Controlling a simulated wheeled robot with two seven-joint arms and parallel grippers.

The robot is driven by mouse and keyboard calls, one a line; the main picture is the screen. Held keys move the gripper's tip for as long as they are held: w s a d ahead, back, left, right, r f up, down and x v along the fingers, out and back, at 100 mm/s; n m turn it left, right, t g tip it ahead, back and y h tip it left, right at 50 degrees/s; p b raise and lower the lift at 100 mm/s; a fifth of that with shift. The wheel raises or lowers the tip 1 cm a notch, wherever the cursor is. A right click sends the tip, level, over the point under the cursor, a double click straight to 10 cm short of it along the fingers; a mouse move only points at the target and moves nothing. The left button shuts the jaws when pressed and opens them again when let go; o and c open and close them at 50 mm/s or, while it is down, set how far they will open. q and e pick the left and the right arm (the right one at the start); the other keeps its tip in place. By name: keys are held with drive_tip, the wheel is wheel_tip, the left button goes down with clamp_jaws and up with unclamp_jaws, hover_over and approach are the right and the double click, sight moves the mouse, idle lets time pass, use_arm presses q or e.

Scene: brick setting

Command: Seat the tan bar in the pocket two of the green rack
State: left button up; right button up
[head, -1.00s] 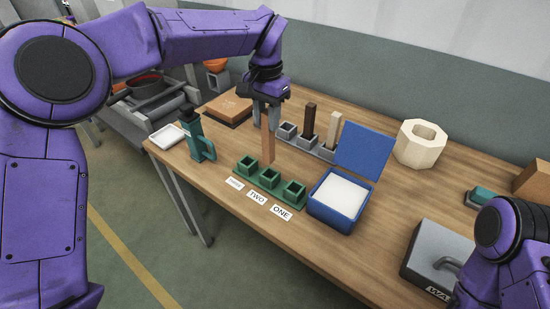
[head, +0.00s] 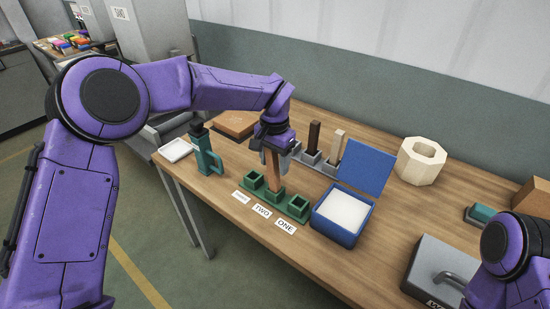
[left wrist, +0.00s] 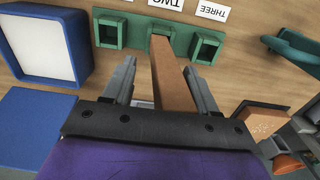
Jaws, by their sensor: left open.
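The tan bar (head: 271,172) stands roughly upright with its lower end in the middle pocket of the green rack (head: 254,197), behind the TWO label (head: 262,211). In the left wrist view, the bar (left wrist: 174,80) runs down into the pocket by that label, and the rack (left wrist: 135,28) spans the top. My left gripper (head: 279,157) is open around the bar's upper part. How deep the bar sits is hidden by the pocket walls. My right gripper is out of view.
A blue box (head: 330,226) with a raised lid stands right of the rack. A green bottle-like object (head: 206,153) stands left. A grey holder (head: 325,167) with dark and pale bars is behind. A cream ring (head: 421,162) and grey case (head: 434,270) stand further right.

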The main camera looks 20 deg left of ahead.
use_arm(q)
drive_tip(key=shift+r, duration=0.4)
wheel_tip(320, 180, up, 12)
drive_tip(key=shift+f+b, duration=0.2)
drive_tip(key=shift+b, duration=0.8)
